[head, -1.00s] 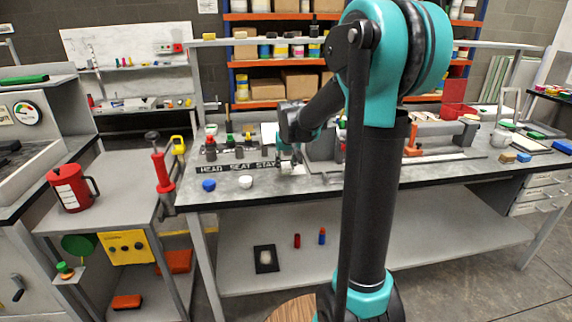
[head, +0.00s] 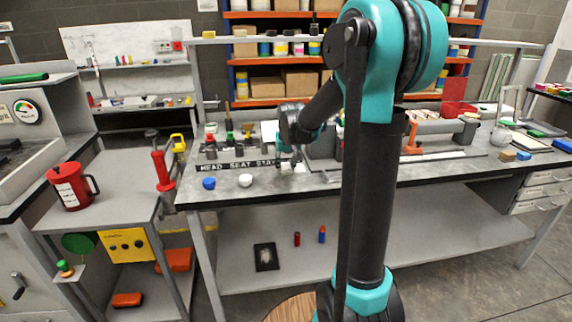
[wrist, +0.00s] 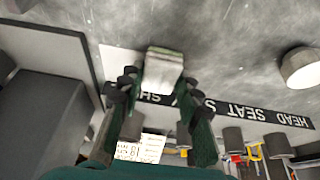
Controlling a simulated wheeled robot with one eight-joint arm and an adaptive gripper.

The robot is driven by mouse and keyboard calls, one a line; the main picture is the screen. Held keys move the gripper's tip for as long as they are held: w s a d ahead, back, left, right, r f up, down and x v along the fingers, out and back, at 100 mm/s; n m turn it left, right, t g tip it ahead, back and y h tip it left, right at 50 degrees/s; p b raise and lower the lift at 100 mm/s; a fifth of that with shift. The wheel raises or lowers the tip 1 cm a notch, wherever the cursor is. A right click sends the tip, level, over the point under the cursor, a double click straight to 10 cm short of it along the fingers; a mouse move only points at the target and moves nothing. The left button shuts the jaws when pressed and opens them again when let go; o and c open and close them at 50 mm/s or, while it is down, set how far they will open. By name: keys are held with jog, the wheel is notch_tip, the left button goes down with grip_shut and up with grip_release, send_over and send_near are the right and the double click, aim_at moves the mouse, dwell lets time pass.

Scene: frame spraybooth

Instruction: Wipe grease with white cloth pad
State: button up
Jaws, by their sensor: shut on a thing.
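My gripper (wrist: 163,90) is shut on a white cloth pad (wrist: 165,62), a small pale block with a greenish lower edge between the two fingertips. In the head view my gripper (head: 293,160) points down over the bench top (head: 325,182), near the right end of the lettered black strip. The pad is low over the grey bench top; I cannot tell whether it touches. No grease patch can be told apart from the mottled, scuffed surface.
A blue cap (head: 208,183) and a white cap (head: 245,180) lie near the front edge. Clamps and fixtures stand behind the strip. A red jug (head: 70,187) is on the left cart.

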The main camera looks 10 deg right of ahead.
aim_at(301, 170)
jog(key=shift+f, duration=0.1)
jog(key=shift+d, duration=3)
jog(key=shift+a, duration=0.2)
jog(key=shift+a, duration=1.3)
jog(key=shift+a+f, duration=0.1)
jog(key=shift+a, duration=1.4)
jog(key=shift+d, duration=1.6)
jog(key=shift+d, duration=1.45)
